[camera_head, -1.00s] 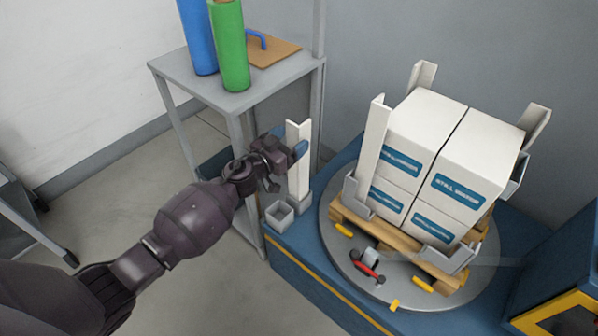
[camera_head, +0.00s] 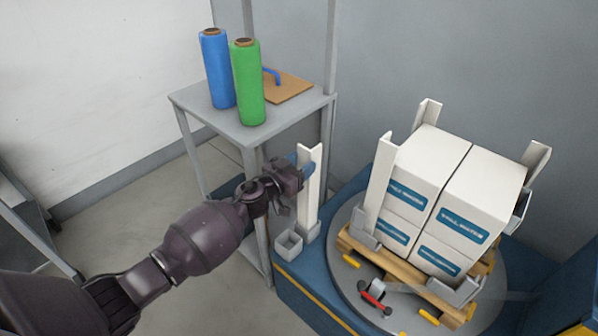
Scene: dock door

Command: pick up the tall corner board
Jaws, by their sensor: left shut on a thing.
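The tall corner board (camera_head: 315,190) is a white, upright angle strip standing in a small grey holder (camera_head: 308,232) at the near left corner of the blue platform. My left gripper (camera_head: 304,172) is shut on its upper part, coming from the left, with bluish fingertips around the board. The gripper hides part of the board's left side. Whether the board's foot is clear of the holder I cannot tell. My right gripper is not in view.
White boxes (camera_head: 440,189) stand on a pallet on a grey turntable (camera_head: 345,277), with corner boards at their corners. A shelf (camera_head: 190,98) behind holds blue (camera_head: 217,70) and green (camera_head: 248,85) rolls.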

